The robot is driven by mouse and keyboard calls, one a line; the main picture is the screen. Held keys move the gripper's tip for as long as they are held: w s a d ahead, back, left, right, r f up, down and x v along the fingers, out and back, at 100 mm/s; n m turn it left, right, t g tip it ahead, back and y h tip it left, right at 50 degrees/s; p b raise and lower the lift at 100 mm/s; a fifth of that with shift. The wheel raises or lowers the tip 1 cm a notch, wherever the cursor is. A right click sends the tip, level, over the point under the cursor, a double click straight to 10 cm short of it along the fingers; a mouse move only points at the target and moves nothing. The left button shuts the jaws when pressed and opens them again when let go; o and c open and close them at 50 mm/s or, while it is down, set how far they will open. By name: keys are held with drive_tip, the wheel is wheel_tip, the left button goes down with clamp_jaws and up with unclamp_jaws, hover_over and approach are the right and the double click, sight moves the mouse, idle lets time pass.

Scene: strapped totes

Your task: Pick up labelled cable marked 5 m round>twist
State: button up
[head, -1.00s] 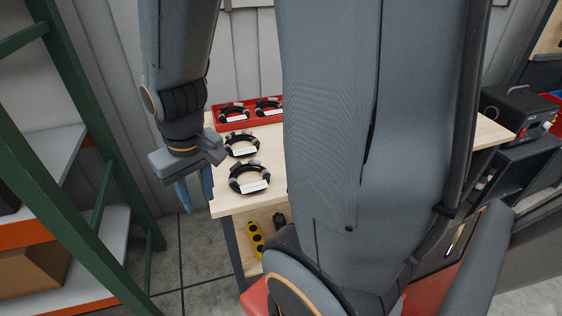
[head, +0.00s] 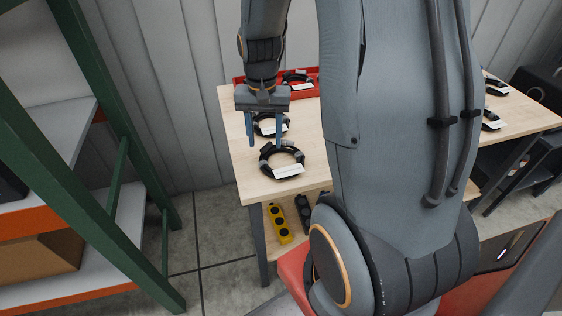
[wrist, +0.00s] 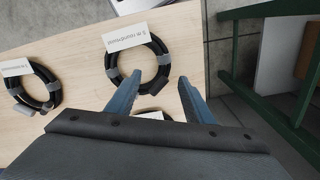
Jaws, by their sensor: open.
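A coiled black cable (head: 299,153) with grey ties and a white label lies on the wooden table near its front left corner. In the wrist view this coil (wrist: 163,62) lies just beyond my fingertips, and its upside-down label appears to read 5 m round>twist. My gripper (head: 265,143) is open, pointing down with nothing between its fingers. In the wrist view my gripper (wrist: 160,82) shows its blue fingers apart, close to the coil's edge. A second coil (head: 257,124) lies behind, partly hidden by the fingers.
Another labelled coil (wrist: 55,92) lies to the left in the wrist view. A red tray (head: 306,92) with more coils stands at the table's back. A green-framed rack (head: 122,150) stands left of the table (head: 240,150). My arm hides the table's middle.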

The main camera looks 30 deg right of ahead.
sight(264, 157)
drive_tip(key=shift+w+a+f+p, duration=0.15)
drive_tip(key=shift+f+p, duration=0.25)
drive_tip(key=shift+f, duration=1.1)
drive_tip(key=shift+w+a+f+p, duration=0.1)
drive_tip(key=shift+f+p, duration=0.25)
drive_tip(key=shift+f, duration=1.15)
drive_tip(key=shift+c, duration=0.4)
clamp_jaws()
